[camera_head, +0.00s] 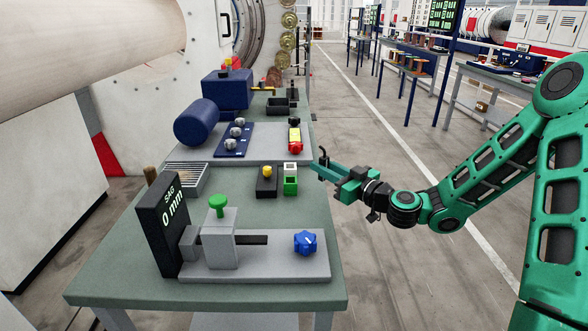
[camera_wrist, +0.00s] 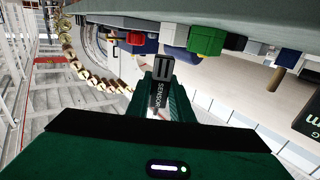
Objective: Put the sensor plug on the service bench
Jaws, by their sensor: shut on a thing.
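The sensor plug (camera_wrist: 162,72) is a small dark piece lettered SENSOR, held between the green fingers of my gripper (camera_wrist: 160,92) in the wrist view. In the head view my gripper (camera_head: 318,169) is off the right edge of the service bench (camera_head: 112,268), close to that edge. The plug shows there only as a small dark shape (camera_head: 323,156) at the fingertips. My gripper is shut on the plug. Its height against the bench top is hard to tell.
A green-and-white block (camera_head: 290,181) and a black block with a yellow knob (camera_head: 267,182) stand near the bench's right edge. A gauge (camera_head: 168,222) and a blue knob (camera_head: 305,242) are at the front. Bare bench top lies between the front fixture and these blocks.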

